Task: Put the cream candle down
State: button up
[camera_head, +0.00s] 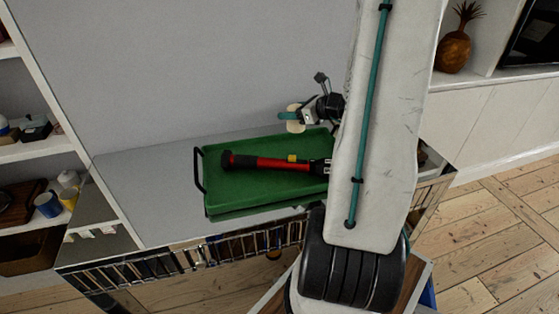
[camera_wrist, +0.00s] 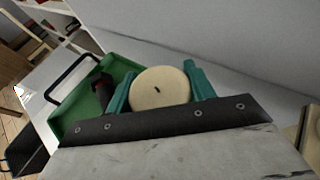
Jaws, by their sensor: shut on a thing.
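The cream candle (camera_wrist: 160,89) is a round, pale disc with a dark wick at its middle, seen end-on in the wrist view. My gripper (camera_wrist: 160,92) is shut on it, with a teal finger on each side. In the head view the candle (camera_head: 295,117) shows small and pale at my gripper (camera_head: 293,116). It appears at the far edge of the green tray, above the surface; its exact height and whether it touches anything cannot be told. My arm hides part of the tray's right side.
The green tray (camera_head: 213,198) with dark handles stands on a grey-topped table (camera_head: 130,196) against the wall. A red and black flashlight (camera_head: 270,163) lies in the tray. The tabletop left of the tray is clear. Shelves (camera_head: 40,150) with several items stand at the left.

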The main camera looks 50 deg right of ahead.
notch_tip(320, 180, down, 10)
jog(key=shift+r, duration=0.2)
dwell(0.3)
jog(key=shift+f, duration=0.15)
jog(key=o, duration=1.1)
jog(key=shift+c, duration=0.2)
